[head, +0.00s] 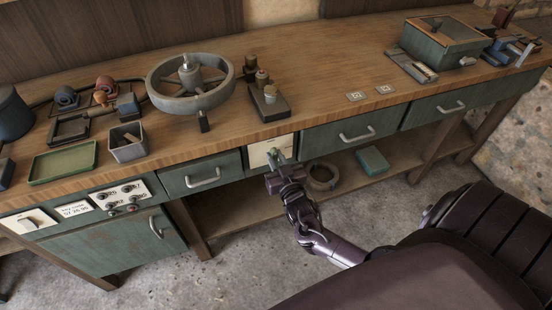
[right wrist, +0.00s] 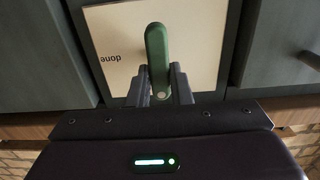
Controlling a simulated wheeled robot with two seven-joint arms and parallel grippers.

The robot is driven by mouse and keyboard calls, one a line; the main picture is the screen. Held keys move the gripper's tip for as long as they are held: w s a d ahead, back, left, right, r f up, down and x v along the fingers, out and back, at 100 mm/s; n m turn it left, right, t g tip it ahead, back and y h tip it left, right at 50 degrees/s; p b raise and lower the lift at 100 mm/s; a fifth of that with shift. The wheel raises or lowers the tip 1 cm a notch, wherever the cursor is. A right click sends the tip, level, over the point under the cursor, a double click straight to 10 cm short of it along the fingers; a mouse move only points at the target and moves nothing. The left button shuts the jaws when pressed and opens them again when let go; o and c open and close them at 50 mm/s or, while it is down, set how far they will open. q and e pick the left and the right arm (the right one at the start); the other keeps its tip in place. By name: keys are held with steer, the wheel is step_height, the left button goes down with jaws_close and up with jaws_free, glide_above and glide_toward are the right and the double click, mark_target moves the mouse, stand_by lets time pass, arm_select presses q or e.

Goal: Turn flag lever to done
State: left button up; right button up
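The green flag lever (right wrist: 157,45) stands out from a cream panel (right wrist: 112,25) in the right wrist view. The word "done" reads upside down on the panel, left of the lever. In the head view the panel (head: 258,156) is set in the bench front between two drawers, and the lever is small and partly covered by my gripper. My right gripper (right wrist: 160,80) has one finger on each side of the lever's near end, close against it, and looks shut on it. It also shows in the head view (head: 277,163). My left gripper is out of view.
Drawers with handles (head: 204,177) (head: 357,135) flank the panel. The bench top above holds a large wheel (head: 160,98), a small block with knobs (head: 270,103) and a green box (head: 440,45). A coiled ring (head: 322,178) and a teal box (head: 372,160) lie on the shelf below.

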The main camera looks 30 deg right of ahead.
jaws_close()
steer(key=shift+m, duration=0.4)
steer(key=m, duration=0.4)
steer(key=shift+s+d+f, duration=0.1)
steer(key=shift+d, duration=0.15)
steer(key=m, duration=0.4)
steer(key=m+p, duration=0.1)
steer(key=m, duration=0.3)
steer(key=f+m+p, duration=0.1)
steer(key=m, duration=0.3)
steer(key=shift+d+m, duration=0.3)
steer(key=shift+m, duration=0.1)
